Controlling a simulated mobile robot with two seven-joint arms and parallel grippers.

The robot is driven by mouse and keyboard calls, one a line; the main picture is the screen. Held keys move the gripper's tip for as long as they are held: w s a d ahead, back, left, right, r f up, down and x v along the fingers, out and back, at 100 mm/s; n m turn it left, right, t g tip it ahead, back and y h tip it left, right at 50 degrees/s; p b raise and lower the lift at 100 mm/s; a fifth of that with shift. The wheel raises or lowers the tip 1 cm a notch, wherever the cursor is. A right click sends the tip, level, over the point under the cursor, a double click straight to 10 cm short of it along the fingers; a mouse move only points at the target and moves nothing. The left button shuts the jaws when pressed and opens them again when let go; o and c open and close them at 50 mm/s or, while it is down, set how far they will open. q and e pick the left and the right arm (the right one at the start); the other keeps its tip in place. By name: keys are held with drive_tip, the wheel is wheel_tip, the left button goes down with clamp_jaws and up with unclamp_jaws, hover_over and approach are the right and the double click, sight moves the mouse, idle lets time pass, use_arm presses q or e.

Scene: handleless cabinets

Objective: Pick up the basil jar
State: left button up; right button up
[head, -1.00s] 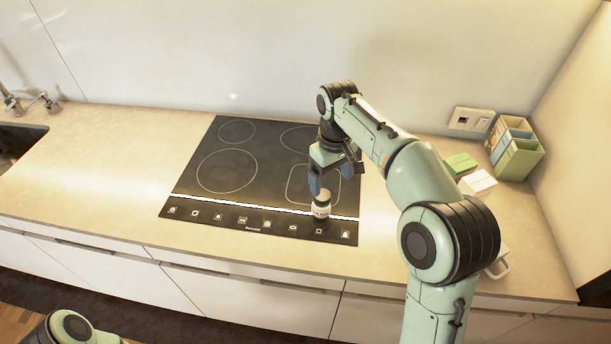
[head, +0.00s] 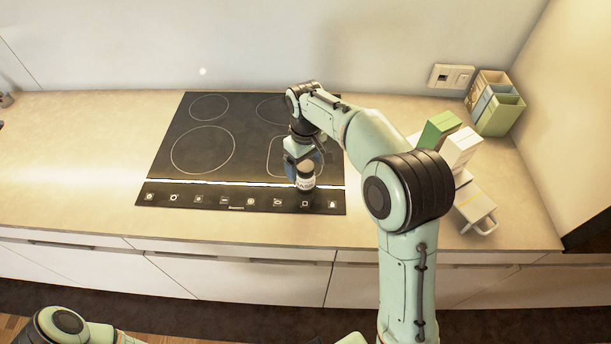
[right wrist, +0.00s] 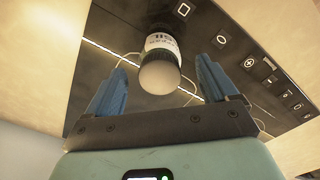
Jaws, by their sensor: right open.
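The basil jar (head: 306,182), a small jar with a dark top part and a white label, stands on the front part of the black cooktop near its control strip. My right gripper (head: 304,167) is open, close to the jar and partly covering it in the head view. In the right wrist view the jar (right wrist: 162,60) shows a pale round end and a printed label. It lies between and slightly beyond the two blue fingertips of the open gripper (right wrist: 160,68), with gaps at both sides. My left gripper is not in view.
The black cooktop (head: 205,150) is set into a beige counter (head: 80,150).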

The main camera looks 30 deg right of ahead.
drive_tip(key=shift+f, duration=1.6)
drive_tip(key=shift+w, duration=0.1)
drive_tip(key=c, duration=1.2)
drive_tip(key=shift+r, duration=0.1)
drive_tip(key=shift+c, duration=0.9)
drive_tip(key=shift+r, duration=0.1)
